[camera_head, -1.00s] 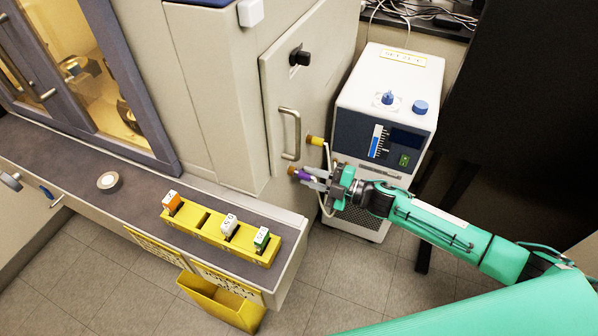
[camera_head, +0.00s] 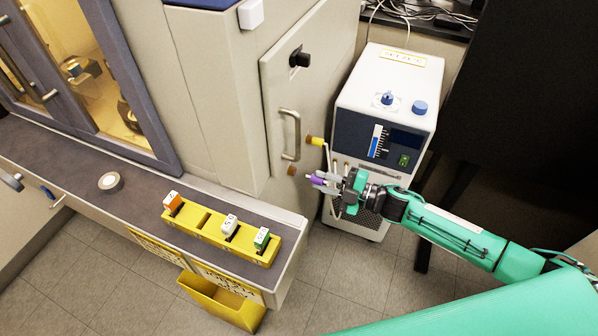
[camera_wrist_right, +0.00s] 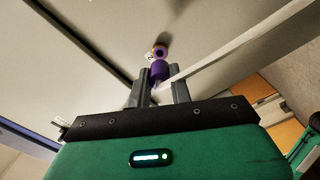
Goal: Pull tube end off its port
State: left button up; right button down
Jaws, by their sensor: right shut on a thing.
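My right gripper (camera_head: 328,184) is shut on the purple tube end (camera_head: 317,180), which also shows between the fingertips in the right wrist view (camera_wrist_right: 158,70). In the head view a small gap separates the purple end from the brown port (camera_head: 292,170) on the beige cabinet's side. In the right wrist view the port (camera_wrist_right: 160,50) shows just beyond the purple end. A pale tube (camera_wrist_right: 240,42) runs from beside the fingers to the upper right. A second tube end, yellow (camera_head: 315,140), sits at another port above. My left gripper is not in view.
A white and blue unit (camera_head: 390,85) with knobs stands close behind my right gripper. The cabinet door handle (camera_head: 290,135) is left of it. A yellow rack (camera_head: 205,232) with several tagged blocks lies on the bench, above a yellow bin (camera_head: 220,300).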

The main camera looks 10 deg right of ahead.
jog(key=shift+r, duration=0.1)
dwell(0.3)
jog(key=shift+s+d+r+p, duration=0.45)
jog(key=shift+d+r, duration=0.05)
jog(key=shift+d, duration=0.2)
jog(key=shift+s+d+r+p, duration=0.45)
jog(key=shift+s+d+p, duration=0.05)
jog(key=shift+d, duration=0.2)
jog(key=shift+s+d+r+p, duration=0.45)
jog(key=shift+d+r, duration=0.05)
jog(key=shift+d, duration=0.2)
